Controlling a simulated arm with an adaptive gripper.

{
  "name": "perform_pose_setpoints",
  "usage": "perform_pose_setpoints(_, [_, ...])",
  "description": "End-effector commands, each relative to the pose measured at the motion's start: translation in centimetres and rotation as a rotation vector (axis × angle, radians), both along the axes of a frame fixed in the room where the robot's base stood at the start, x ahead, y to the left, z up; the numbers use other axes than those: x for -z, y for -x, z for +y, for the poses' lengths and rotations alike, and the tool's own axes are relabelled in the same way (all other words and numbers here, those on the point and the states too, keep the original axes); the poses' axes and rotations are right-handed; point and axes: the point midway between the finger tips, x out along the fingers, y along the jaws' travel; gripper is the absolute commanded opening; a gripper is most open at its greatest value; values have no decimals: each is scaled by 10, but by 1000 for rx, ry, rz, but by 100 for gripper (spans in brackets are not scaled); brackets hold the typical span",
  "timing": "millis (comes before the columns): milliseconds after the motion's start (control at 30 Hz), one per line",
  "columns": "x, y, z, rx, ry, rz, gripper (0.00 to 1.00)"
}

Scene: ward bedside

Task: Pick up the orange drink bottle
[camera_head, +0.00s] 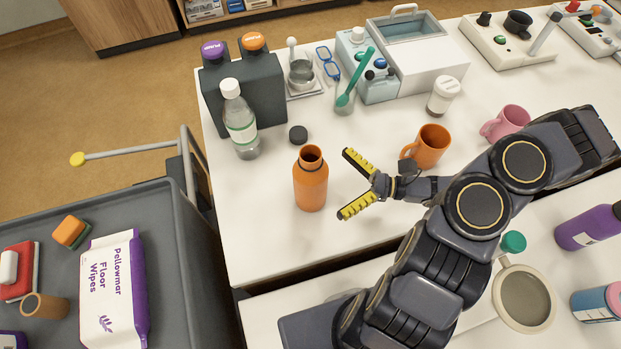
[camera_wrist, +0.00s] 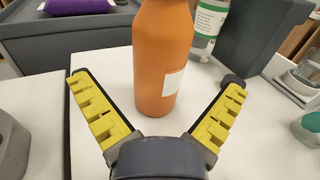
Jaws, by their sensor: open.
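The orange drink bottle (camera_head: 311,184) stands upright on the white table, its neck open at the top. A small black cap (camera_head: 298,134) lies on the table behind it. My gripper (camera_head: 352,184) is open and empty just to the right of the bottle, its yellow-padded fingers spread toward it. In the wrist view the orange bottle (camera_wrist: 162,60) stands ahead, between the spread fingers of my gripper (camera_wrist: 158,100). A white label shows on its side, and its top is cut off by the frame edge. I see no contact between fingers and bottle.
A clear bottle with white cap (camera_head: 239,122) and a dark box (camera_head: 265,95) stand behind left. An orange mug (camera_head: 429,147) is near my wrist. A grey cart (camera_head: 150,215) with wipes (camera_head: 112,290) is beyond the table's left edge. Table in front of the bottle is clear.

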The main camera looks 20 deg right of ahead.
Motion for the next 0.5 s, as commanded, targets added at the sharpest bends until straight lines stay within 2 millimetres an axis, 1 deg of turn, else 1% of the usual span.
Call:
perform_pose_setpoints(300, [3, -19, 41, -3, -1, 2, 100])
perform_pose_setpoints(400, [4, -22, 48, 0, 1, 3, 100])
perform_pose_setpoints(500, [4, -23, 49, 0, 3, 1, 100])
